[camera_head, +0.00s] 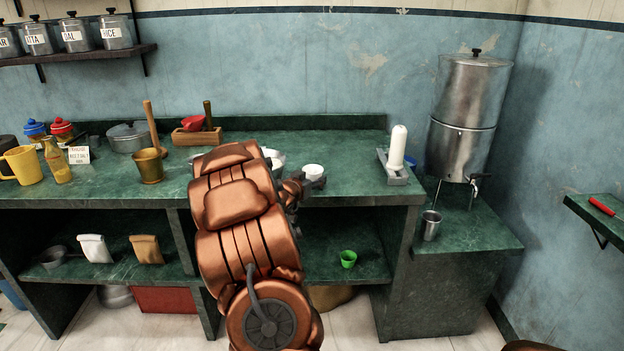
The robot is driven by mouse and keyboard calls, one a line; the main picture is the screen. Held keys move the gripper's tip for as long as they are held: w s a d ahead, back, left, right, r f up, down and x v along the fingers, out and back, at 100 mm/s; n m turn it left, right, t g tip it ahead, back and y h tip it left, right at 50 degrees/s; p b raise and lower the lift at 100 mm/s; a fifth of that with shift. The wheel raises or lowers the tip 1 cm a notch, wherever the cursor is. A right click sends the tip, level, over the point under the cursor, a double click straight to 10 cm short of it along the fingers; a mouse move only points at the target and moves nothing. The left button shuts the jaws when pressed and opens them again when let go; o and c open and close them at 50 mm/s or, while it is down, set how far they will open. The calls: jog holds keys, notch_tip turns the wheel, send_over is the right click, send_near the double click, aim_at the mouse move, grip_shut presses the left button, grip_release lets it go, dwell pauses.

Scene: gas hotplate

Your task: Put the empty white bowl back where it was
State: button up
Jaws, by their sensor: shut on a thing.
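A small white bowl (313,171) is above the green stone counter, right of my arm. My gripper (305,184) is at its near side, partly hidden behind my copper-coloured arm, and is shut on the bowl. The bowl looks upright; whether it touches the counter and what is inside it cannot be made out. More white ware (271,154) shows just left of it, mostly covered by my arm.
A white cylinder on a grey stand (397,150) is to the right on the counter (345,150). A brass mortar (149,166), a red-topped wooden box (196,136) and a yellow mug (22,165) are left. A steel water dispenser (468,110) stands right. A green cup (348,259) is on the lower shelf.

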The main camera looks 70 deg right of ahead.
jog(key=shift+f, duration=0.3)
jog(key=o, duration=0.7)
jog(key=shift+f, duration=0.1)
jog(key=o, duration=0.5)
jog(key=shift+f, duration=0.2)
jog(key=shift+a+f, duration=0.1)
jog(key=shift+s, duration=0.1)
jog(key=shift+r, duration=0.4)
jog(key=a+r, duration=0.1)
jog(key=a, duration=0.2)
jog(key=a+r, duration=0.1)
jog(key=a, duration=0.3)
jog(key=w+a+r, duration=0.1)
jog(key=a, duration=0.3)
jog(key=shift+a+r, duration=0.1)
jog(key=shift+a, duration=0.15)
